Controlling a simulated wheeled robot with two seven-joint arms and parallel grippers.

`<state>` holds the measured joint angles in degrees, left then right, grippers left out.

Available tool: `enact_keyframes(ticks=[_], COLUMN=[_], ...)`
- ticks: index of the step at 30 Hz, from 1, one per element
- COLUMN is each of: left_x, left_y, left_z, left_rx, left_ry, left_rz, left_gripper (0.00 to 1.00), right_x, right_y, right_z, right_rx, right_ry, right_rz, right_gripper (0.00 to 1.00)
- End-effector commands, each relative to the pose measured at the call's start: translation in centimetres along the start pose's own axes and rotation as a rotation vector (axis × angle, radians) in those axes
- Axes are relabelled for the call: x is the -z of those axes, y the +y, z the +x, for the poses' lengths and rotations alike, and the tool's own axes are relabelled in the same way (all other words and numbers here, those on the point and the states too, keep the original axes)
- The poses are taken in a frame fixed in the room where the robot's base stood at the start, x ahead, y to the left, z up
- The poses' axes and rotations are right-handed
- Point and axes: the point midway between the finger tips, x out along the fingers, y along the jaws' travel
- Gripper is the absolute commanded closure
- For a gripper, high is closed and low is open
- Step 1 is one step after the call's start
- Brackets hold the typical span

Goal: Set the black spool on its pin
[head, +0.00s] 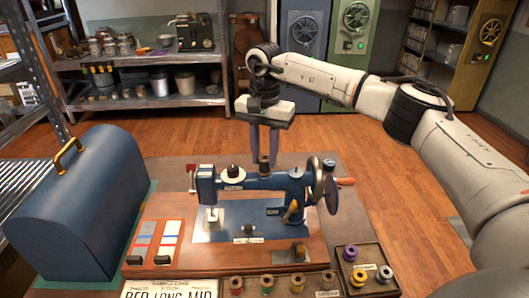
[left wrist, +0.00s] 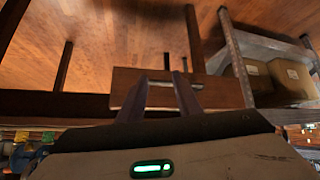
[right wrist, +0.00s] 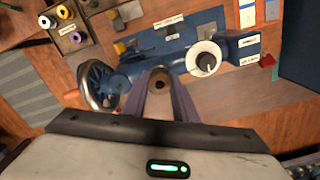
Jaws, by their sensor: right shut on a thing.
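The blue sewing machine (head: 262,181) stands on the wooden table (head: 160,180). My right gripper (head: 264,158) points down from behind over the machine's upper arm, shut on a dark spool (head: 263,164) with a brown end. In the right wrist view the spool's round brown top (right wrist: 160,79), with a dark hole, sits between the fingertips. The spool's underside and any pin beneath it are hidden, so I cannot tell whether it is seated.
A tray (head: 349,284) with purple, yellow and pale spools is at the front right. Several spools line the front edge. A blue domed case (head: 80,205) stands at left. A white disc (right wrist: 204,58) on the machine's arm is near the right fingers; a handwheel (right wrist: 97,84) is beside them.

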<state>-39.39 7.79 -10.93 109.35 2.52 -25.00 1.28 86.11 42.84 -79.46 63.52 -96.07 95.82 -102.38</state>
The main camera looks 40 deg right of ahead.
Motion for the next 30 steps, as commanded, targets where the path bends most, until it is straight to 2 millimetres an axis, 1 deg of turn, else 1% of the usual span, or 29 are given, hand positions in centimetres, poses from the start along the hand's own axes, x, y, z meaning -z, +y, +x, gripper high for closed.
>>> enact_keyframes(ticks=[9, 10, 13, 14, 23, 26, 29, 30], left_x=[0.0, 0.0, 0.0, 0.0, 0.0, -0.1, -0.2, -0.2], left_y=[0.0, 0.0, 0.0, 0.0, 0.0, 0.0, 0.0, -0.1], left_z=[0.0, 0.0, 0.1, 0.1, 0.1, 0.2, 0.4, 0.4], left_rx=[0.000, 0.000, 0.000, 0.000, 0.000, 0.000, 0.000, 0.000], left_ry=[0.001, 0.001, 0.001, 0.001, 0.002, 0.002, 0.002, 0.003], left_rz=[0.000, 0.000, 0.000, 0.000, 0.000, 0.000, 0.000, 0.000], left_gripper=[0.69, 0.69, 0.69, 0.69, 0.69, 0.69, 0.69, 0.69], right_x=[0.0, 0.0, 0.0, 0.0, 0.0, 0.1, 0.0, 0.0], right_y=[0.0, 0.0, 0.0, 0.0, 0.0, -0.1, -0.1, -0.1], right_z=[0.2, 0.2, 0.2, 0.2, 0.0, -0.9, -2.6, -3.4], right_rx=[0.001, 0.001, 0.001, 0.001, 0.001, 0.004, 0.005, 0.004], right_ry=[0.000, 0.000, 0.000, 0.000, 0.001, 0.002, 0.003, 0.003], right_rz=[0.000, 0.000, 0.000, 0.000, 0.000, 0.000, 0.000, -0.001], right_gripper=[0.87, 0.71, 0.54, 0.52, 0.52, 0.52, 0.52, 0.52])
